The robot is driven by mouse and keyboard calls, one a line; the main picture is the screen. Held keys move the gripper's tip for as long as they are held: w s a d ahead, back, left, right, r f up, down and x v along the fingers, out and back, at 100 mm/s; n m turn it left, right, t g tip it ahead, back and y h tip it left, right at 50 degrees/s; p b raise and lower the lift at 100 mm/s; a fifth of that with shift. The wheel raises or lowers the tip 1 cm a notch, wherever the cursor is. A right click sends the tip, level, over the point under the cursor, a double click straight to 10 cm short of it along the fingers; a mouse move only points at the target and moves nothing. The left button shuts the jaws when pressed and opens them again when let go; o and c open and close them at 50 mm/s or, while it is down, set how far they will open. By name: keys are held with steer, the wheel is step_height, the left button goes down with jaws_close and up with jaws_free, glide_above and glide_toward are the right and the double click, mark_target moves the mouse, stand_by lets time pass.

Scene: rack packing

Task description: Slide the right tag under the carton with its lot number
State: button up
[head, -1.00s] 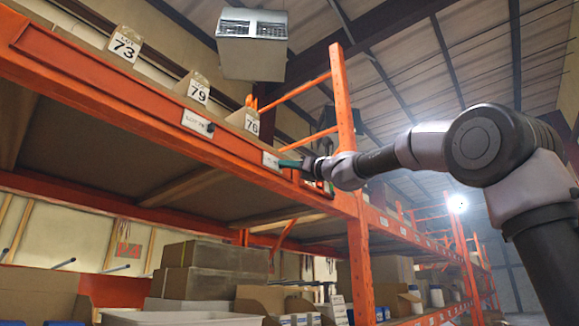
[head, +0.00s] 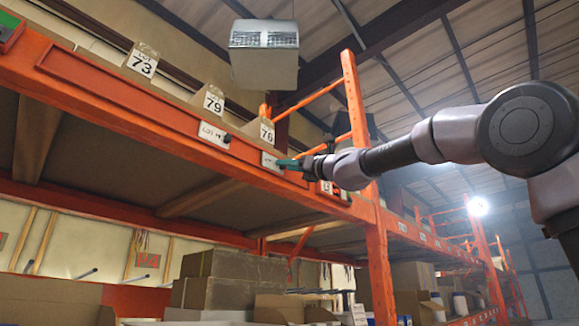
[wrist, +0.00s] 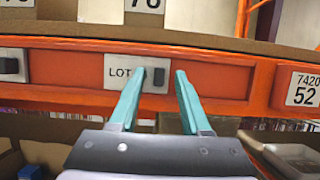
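The right tag is a white plate (wrist: 118,72) on the orange shelf beam, reading LOT; my left finger covers the rest. Its black knob (wrist: 158,78) shows between my fingertips. My gripper (wrist: 161,72) is open, with teal fingers apart, and a gap shows between the right finger and the knob. In the head view my gripper (head: 284,164) is at the right tag (head: 268,161). Above this tag stands the carton labelled 76 (head: 267,131). The left tag (head: 210,133) sits below the carton labelled 79 (head: 214,101). A carton labelled 73 (head: 142,63) stands further left.
A sign reading 7420 52 (wrist: 303,89) is on the orange upright at the right. An orange upright (head: 378,262) stands beside my arm in the head view. Brown boxes (head: 232,266) fill the lower shelf. The beam face left of the left tag is clear.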

steer(key=v, duration=1.1)
steer(key=shift+w, duration=0.1)
